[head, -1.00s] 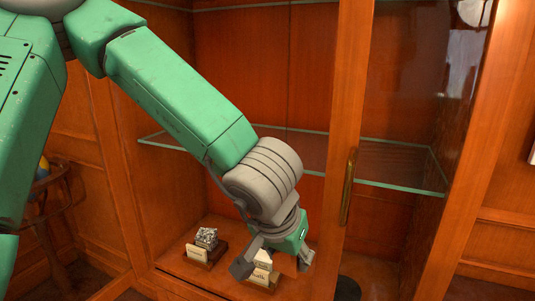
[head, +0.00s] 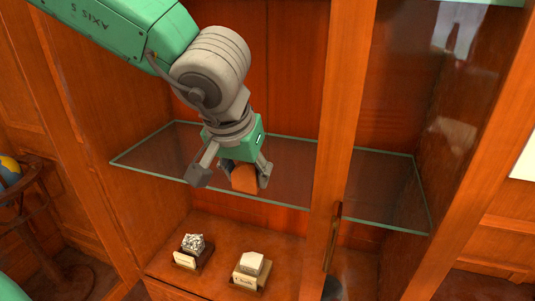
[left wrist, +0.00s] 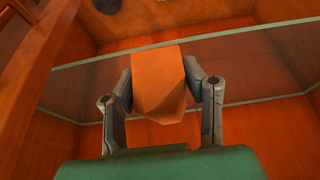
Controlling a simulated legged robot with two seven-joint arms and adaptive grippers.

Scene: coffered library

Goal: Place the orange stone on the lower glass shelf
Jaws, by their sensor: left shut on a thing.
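The orange stone (head: 246,179) is between the fingers of my left gripper (head: 232,179), which is shut on it. In the left wrist view the stone (left wrist: 158,85) shows as a blocky orange piece with a finger on either side. The lower glass shelf (head: 160,160) has greenish edges and spans the cabinet. In the head view the stone and fingertips overlap the shelf near its front edge. I cannot tell whether the stone touches the glass. The glass (left wrist: 75,88) also shows behind the stone in the left wrist view. My right gripper is not in view.
On the cabinet floor below stand a grey crystal on a labelled base (head: 191,250) and a white stone on a labelled base (head: 250,270). A wooden door frame (head: 340,120) with a handle stands right of my gripper. The shelf's left part looks clear.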

